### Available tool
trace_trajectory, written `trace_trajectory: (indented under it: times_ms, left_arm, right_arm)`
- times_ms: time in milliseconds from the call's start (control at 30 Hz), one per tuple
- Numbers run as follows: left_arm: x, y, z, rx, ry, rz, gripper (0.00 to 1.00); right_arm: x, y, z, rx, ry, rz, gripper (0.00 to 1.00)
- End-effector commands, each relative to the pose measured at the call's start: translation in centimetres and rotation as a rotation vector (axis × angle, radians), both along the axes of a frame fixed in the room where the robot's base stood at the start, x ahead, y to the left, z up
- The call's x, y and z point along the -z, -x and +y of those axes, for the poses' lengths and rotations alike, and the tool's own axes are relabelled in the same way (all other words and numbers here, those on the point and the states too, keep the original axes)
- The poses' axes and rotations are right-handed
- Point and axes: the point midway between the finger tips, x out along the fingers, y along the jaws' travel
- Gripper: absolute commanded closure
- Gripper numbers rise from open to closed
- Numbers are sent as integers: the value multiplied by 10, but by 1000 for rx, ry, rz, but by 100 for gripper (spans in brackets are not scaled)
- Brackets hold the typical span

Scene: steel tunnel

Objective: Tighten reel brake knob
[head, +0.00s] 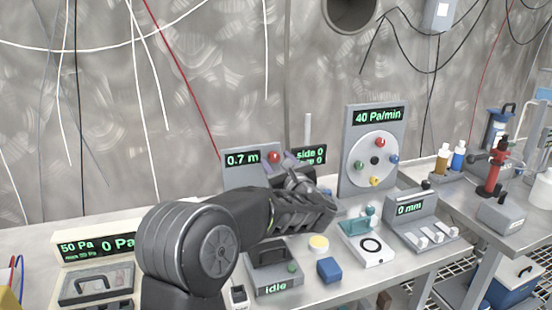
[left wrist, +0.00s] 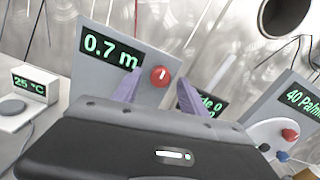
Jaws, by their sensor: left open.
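The reel panel (head: 240,158) reads 0.7 m and stands at the back of the bench. Its red knob (head: 274,157) is at the panel's right side; in the left wrist view the red knob (left wrist: 160,76) shows a white mark. My left gripper (head: 292,162) is open and empty in front of the panel, its purple fingers pointing at it. In the left wrist view the knob appears between the open fingers of the left gripper (left wrist: 160,92); contact with it cannot be seen. My right gripper is not in view.
Right of the reel panel stands a 40 Pa/min panel (head: 352,180) with coloured knobs. A box reading idle (head: 272,287), a blue block (head: 329,270) and a 0 mm device (head: 410,207) sit on the bench. A 25 °C device (left wrist: 38,92) is at left.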

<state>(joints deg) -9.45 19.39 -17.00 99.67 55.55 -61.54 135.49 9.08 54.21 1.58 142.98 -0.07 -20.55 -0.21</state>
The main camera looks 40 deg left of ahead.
Motion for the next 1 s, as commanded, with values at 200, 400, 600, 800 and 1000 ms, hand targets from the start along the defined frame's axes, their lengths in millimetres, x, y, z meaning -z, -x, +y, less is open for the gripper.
trace_trajectory:
  times_ms: [200,400,600,800,1000]
  left_arm:
    - [0,-7,11,0,-1,0,50]
    - [0,-7,11,0,-1,1,50]
    - [0,-7,11,0,-1,1,65]
    - [0,-7,11,0,-1,1,82]
    - [0,-7,11,0,-1,1,98]
  right_arm:
    - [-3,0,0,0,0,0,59]
    - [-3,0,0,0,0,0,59]
    - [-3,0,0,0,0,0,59]
    - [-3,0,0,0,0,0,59]
    - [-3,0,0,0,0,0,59]
